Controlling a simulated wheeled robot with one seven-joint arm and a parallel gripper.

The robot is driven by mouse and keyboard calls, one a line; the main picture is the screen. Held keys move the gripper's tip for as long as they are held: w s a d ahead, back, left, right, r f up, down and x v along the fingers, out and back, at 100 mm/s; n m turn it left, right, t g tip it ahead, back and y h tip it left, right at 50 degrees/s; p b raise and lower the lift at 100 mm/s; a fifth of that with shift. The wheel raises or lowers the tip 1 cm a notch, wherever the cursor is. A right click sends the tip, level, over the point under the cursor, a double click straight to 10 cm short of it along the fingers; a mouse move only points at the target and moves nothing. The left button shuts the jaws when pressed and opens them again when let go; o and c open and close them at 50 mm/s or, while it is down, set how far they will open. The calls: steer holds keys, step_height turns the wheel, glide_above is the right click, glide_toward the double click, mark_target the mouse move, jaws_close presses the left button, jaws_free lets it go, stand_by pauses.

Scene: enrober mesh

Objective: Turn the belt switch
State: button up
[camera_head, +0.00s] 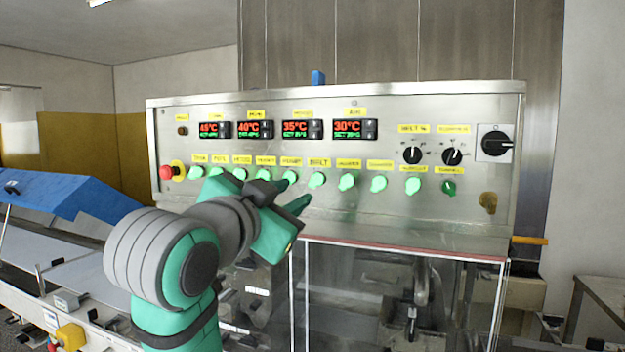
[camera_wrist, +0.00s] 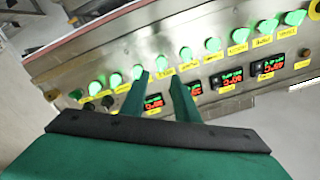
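The belt switch (camera_head: 317,180) is a green lit knob under a yellow label reading BELT, in the row on the steel control panel (camera_head: 400,215). My gripper (camera_head: 297,190) is in front of the panel, just left of and below this knob in the head view. In the wrist view, the panel appears upside down. There, my gripper (camera_wrist: 161,74) has its two green fingers apart with nothing between them. The knob that looks like the belt switch (camera_wrist: 162,61) lies just beyond the gap between the fingertips. I cannot tell whether a finger touches it.
Similar green knobs stand close on both sides, such as one at right (camera_head: 347,182). A red emergency button (camera_head: 167,172) is at the panel's left. Temperature displays (camera_head: 302,129) sit above the row. Black dials (camera_head: 452,156) and a main rotary switch (camera_head: 496,143) are at right.

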mark_target(316, 177)
steer(key=x, duration=0.5)
steer(key=r+x, duration=0.1)
steer(key=x, duration=0.2)
steer(key=shift+w+d, duration=0.15)
steer(key=shift+w, duration=0.15)
steer(key=shift+w+d+r, duration=0.1)
steer(key=shift+w+d, duration=0.15)
steer(key=shift+w, duration=0.35)
steer(key=shift+c, duration=0.7)
jaws_close()
